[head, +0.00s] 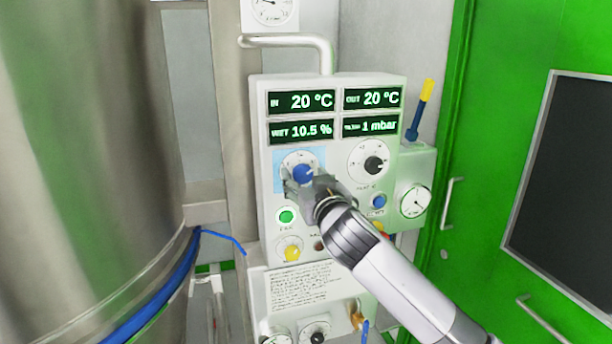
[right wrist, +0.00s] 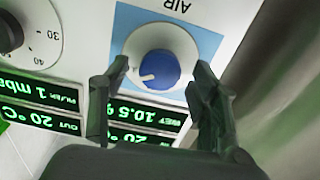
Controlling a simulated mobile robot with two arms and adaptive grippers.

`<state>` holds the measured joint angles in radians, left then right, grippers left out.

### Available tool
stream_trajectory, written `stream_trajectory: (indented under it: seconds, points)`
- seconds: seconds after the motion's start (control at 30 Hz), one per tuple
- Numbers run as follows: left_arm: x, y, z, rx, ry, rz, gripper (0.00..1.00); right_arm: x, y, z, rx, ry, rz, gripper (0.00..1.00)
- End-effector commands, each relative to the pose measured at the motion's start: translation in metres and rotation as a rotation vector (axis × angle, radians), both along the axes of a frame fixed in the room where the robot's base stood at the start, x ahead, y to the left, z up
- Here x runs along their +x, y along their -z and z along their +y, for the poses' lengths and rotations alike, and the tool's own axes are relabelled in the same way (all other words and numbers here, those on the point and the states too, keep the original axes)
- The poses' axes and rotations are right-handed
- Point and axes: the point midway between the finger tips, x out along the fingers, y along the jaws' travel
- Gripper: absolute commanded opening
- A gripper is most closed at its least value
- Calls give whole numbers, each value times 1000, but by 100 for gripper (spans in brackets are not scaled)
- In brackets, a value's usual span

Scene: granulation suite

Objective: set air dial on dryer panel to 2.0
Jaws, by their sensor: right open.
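The dryer panel (head: 261,208) is a pale box with green displays at its top. The air dial (head: 302,173) is a blue knob on a white disc over a light blue square, at the panel's left. In the right wrist view the blue knob (right wrist: 158,68) shows upside down with the label AIR and a white pointer mark; its scale cannot be read. My right gripper (head: 298,188) is at the dial's lower edge in the head view. In the right wrist view its open fingers (right wrist: 156,78) stand to either side of the knob, apart from it. My left gripper is not in view.
A black-knobbed dial (head: 374,164) sits right of the air dial. A green button (head: 286,216) and a yellow knob (head: 292,252) lie below. A large steel vessel (head: 85,150) stands at left, a green door (head: 500,200) at right. A pipe (head: 290,41) runs above the panel.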

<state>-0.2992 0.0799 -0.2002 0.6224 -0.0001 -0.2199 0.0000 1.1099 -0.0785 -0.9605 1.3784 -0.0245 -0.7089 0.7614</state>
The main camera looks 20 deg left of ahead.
Motion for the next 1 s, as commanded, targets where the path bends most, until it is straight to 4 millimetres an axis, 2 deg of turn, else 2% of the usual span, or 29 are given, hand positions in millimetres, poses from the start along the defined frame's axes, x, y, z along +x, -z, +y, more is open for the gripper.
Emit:
stream_trajectory:
  seconds: [0.27, 1.0]
  points:
    - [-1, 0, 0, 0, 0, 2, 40, 1, 0, 0, 0, 0, 0, 56]
    - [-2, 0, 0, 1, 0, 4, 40, 1, 0, 0, -1, 1, 1, 8]
